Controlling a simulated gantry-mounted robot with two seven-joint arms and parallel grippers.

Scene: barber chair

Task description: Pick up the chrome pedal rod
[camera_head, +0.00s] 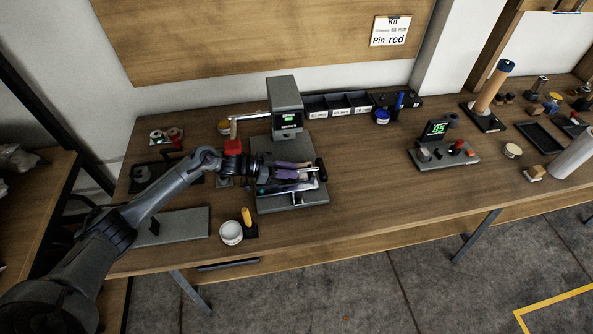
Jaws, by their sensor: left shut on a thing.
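My left gripper (300,173) reaches in from the left over a grey fixture plate (298,205) in the middle of the bench. It is shut, its purple-grey fingers closed low over the plate. A bright chrome rod (292,188) shows beside the fingers, and it appears to be what the gripper holds. The fingers and wrist hide part of it, so I cannot tell whether it still touches the plate. A dark bar (321,169) is at the right side of the plate. My right gripper is not in view.
A grey device with a green display (284,107) stands just behind the fixture. A white jar (231,232) and a yellow-handled tool (247,219) are at the front edge. Labelled bins (337,105) stand behind. The bench right of the fixture is clear up to a second display stand (443,157).

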